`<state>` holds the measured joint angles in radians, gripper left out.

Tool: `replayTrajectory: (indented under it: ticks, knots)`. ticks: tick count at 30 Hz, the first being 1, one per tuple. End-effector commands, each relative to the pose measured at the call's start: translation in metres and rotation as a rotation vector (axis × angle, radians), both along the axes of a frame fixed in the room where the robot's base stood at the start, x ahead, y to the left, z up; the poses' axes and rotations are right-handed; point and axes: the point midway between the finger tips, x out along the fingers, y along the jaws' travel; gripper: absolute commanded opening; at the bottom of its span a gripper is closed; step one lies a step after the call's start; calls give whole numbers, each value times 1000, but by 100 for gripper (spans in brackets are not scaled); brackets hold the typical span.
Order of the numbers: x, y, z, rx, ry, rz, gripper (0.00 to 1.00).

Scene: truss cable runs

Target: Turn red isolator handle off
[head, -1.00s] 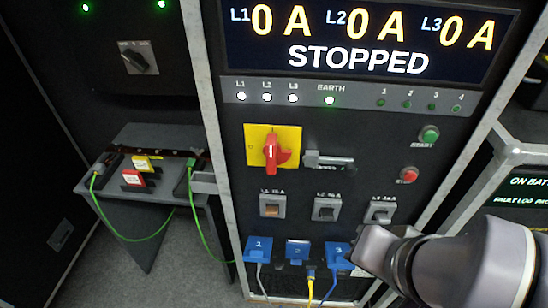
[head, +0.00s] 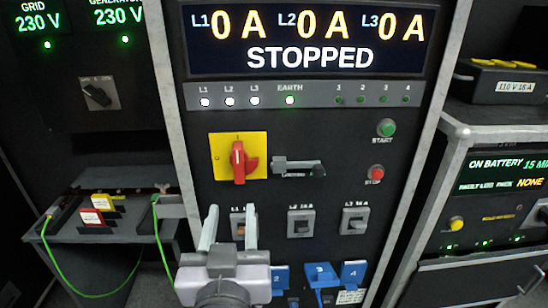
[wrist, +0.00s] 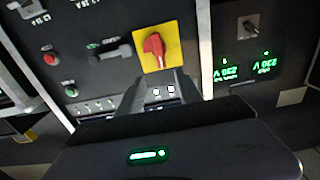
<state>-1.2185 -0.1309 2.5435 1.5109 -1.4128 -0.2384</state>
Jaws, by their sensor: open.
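The red isolator handle (head: 238,160) sits on a yellow square plate (head: 220,143) on the black panel, and its grip stands upright in the head view. In the wrist view the handle (wrist: 154,45) shows on its yellow plate (wrist: 173,60), just beyond my fingers. My gripper (head: 230,222) is open and empty, with its two fingers pointing up at the panel below the handle. In the wrist view my gripper (wrist: 160,85) has its fingers apart in front of the plate. No contact with the handle shows.
A grey latch (head: 298,166) sticks out right of the yellow plate. A row of breakers (head: 301,222) lies below, the first partly behind my fingers. Green start (head: 386,128) and red stop (head: 376,172) buttons are at right. Blue plugs (head: 320,274) with cables sit low. The display (head: 308,40) reads STOPPED.

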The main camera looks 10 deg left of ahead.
Motion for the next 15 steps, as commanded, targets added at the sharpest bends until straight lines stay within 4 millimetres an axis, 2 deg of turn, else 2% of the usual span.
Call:
replayTrajectory:
  ticks: [2,5,11,15]
  knots:
    - [20,1,3,-4,3,-8,42]
    - [29,6,14,-12,0,-12,42]
    - [48,9,12,-6,8,-3,42]
    - [92,19,2,3,4,-6,42]
